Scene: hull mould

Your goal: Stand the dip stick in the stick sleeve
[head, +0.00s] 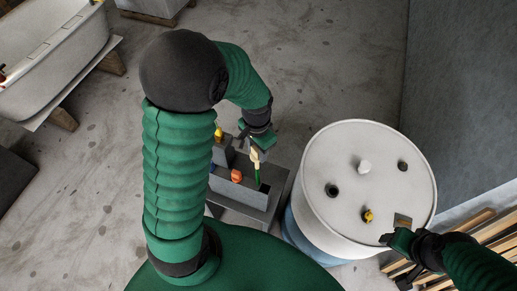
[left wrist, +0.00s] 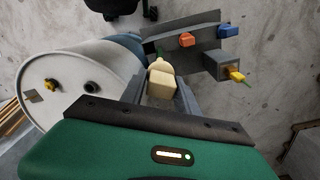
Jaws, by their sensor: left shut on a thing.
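My left gripper (head: 258,140) is shut on the cream handle of the dip stick (head: 256,154). The handle also shows between the fingers in the left wrist view (left wrist: 162,84). The stick's green shaft points down over a grey rack (head: 240,197). Whether its lower tip is inside an opening I cannot tell. A grey box-like holder on the rack (left wrist: 213,66) has a yellow-handled piece (left wrist: 236,76) in it. I cannot tell which part is the stick sleeve. My right gripper (head: 402,240) is by the drum's near right rim, its jaws unclear.
An orange piece (head: 236,176) and a blue piece (left wrist: 228,31) are on the rack close to the stick. A white-topped drum (head: 335,150) with dark openings and a yellow fitting (head: 368,215) stands right of it. Timber (head: 485,222) lies at right.

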